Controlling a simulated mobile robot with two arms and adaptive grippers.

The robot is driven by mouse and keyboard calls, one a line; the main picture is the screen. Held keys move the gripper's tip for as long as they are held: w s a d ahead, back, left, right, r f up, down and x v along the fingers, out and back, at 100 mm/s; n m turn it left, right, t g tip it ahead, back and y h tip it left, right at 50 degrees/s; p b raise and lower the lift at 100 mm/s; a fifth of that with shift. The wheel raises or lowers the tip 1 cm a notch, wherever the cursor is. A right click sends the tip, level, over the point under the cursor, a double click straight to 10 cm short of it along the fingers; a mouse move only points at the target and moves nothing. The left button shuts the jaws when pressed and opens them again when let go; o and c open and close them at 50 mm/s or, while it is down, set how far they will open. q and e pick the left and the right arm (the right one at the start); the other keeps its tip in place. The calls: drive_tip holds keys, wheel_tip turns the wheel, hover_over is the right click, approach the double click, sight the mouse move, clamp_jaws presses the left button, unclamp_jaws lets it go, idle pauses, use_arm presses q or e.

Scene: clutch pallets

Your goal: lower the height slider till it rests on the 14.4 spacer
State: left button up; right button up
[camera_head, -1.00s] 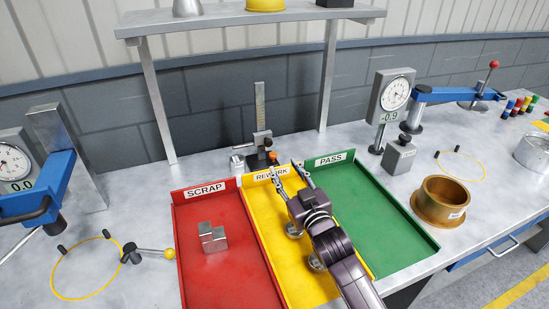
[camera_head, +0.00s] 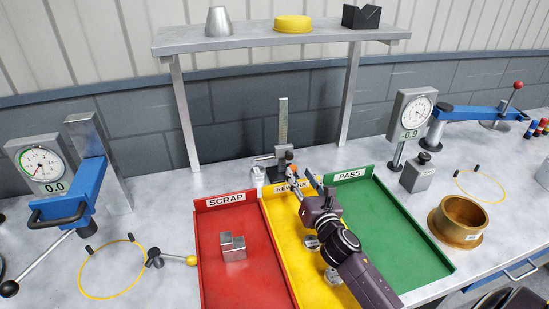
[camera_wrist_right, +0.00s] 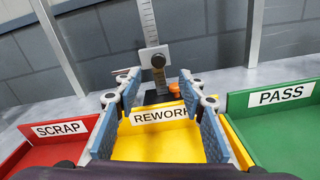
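The height gauge stands behind the trays, with a tall graduated column (camera_head: 283,118). Its silver slider (camera_head: 282,151) sits low on the column; in the right wrist view the slider (camera_wrist_right: 147,53) shows as a pale plate with a dark round knob (camera_wrist_right: 158,61). Something orange (camera_wrist_right: 175,88) lies low beside the gauge's dark base; I cannot tell whether it is the 14.4 spacer, or whether the slider touches any spacer. My right gripper (camera_head: 303,176) is over the back of the yellow tray, in front of the gauge. Its fingers (camera_wrist_right: 160,100) are apart and empty. My left gripper is out of view.
The red SCRAP tray (camera_head: 219,279) holds a stepped metal block (camera_head: 233,248). The yellow REWORK tray (camera_head: 283,236) holds metal discs. The green PASS tray (camera_head: 391,238) looks empty. Dial fixtures stand either side; a bronze flanged ring (camera_head: 460,219) is at right. A shelf (camera_head: 240,38) spans above.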

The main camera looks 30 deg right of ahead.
sight(290, 158)
drive_tip(key=shift+w+d+r+n+p, duration=0.1)
drive_tip(key=shift+w+d+n+p, duration=0.3)
drive_tip(key=shift+w, duration=0.95)
drive_tip(key=shift+w+d+f+n+p, duration=0.15)
drive_tip(key=shift+w+n, duration=0.4)
drive_tip(key=shift+w, duration=0.8)
drive_tip(key=shift+w+d+r+n+p, duration=0.25)
drive_tip(key=shift+w+n, duration=0.2)
drive_tip(key=shift+w, duration=0.9)
drive_tip(key=shift+f, duration=0.1)
clamp_jaws()
